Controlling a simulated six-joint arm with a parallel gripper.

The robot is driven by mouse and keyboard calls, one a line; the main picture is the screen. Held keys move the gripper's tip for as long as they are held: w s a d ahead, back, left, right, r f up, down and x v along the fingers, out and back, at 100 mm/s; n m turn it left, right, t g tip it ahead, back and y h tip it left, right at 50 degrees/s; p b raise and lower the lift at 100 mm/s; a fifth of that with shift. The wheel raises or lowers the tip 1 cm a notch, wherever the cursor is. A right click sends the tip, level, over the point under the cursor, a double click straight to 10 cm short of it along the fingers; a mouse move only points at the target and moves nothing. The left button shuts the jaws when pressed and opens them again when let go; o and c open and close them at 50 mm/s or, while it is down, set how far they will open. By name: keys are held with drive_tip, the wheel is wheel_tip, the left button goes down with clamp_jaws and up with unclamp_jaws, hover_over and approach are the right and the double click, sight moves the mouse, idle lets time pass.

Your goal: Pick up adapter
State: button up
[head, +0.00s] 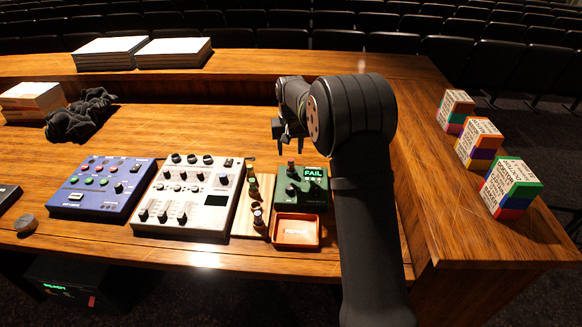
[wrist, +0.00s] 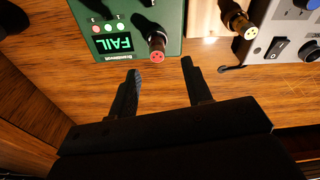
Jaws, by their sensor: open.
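An adapter with a dark body and red end (wrist: 157,46) stands at the edge of the green tester (wrist: 118,22), whose display reads FAIL. In the head view this adapter (head: 291,166) is at the back edge of the tester (head: 312,190). My gripper (wrist: 160,70) is open and empty, its two fingers apart, with the adapter just ahead of the gap between them. In the head view my gripper (head: 281,134) hangs above the desk behind the tester. Another adapter with a pale yellow end (wrist: 246,30) stands on the wooden rack (wrist: 205,20).
Several adapters stand on the rack (head: 240,221) left of the tester. A red-orange tray marked REPAIR (head: 297,244) lies in front. A white mixer (head: 190,196) and blue mixer (head: 98,187) stand further left. Behind the tester the desk (head: 190,125) is clear.

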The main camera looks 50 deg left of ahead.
sight(291, 160)
drive_tip(key=shift+w+a+f, duration=0.1)
drive_tip(key=shift+w+f, duration=0.05)
drive_tip(key=shift+f, duration=1.3)
drive_tip(key=shift+w+f, duration=0.15)
drive_tip(key=shift+f, duration=1.3)
clamp_jaws()
